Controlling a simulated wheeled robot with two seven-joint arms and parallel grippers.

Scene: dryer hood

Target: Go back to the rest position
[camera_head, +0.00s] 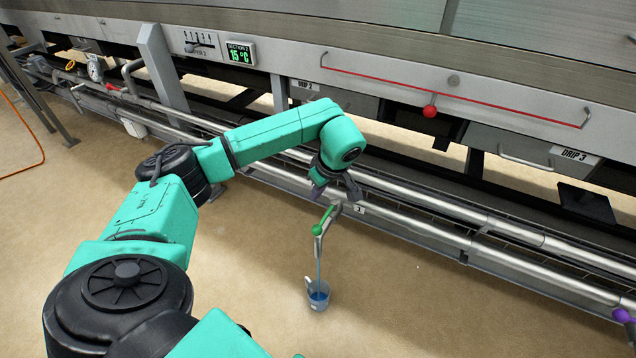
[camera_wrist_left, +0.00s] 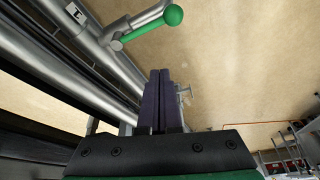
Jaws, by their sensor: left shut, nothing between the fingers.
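My left arm reaches in from the left over the floor toward the pipes. Its gripper (camera_head: 335,190) is just above a small tap with a green handle (camera_head: 322,222). In the left wrist view the two dark fingers (camera_wrist_left: 161,78) lie together with nothing between them. There the green handle (camera_wrist_left: 150,28) is beyond the fingertips, apart from them. A thin blue stream falls from the tap into a clear cup (camera_head: 311,284) on the floor, which holds some blue liquid. My right gripper is out of view.
Long steel pipes (camera_head: 430,205) run along the machine's foot. Above are a red rail with a red knob (camera_head: 430,112), a drawer marked DRIP 3 (camera_head: 520,146) and a display reading 15 °C (camera_head: 240,53). A purple handle (camera_head: 622,315) is at the right edge. The floor in front is mostly clear.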

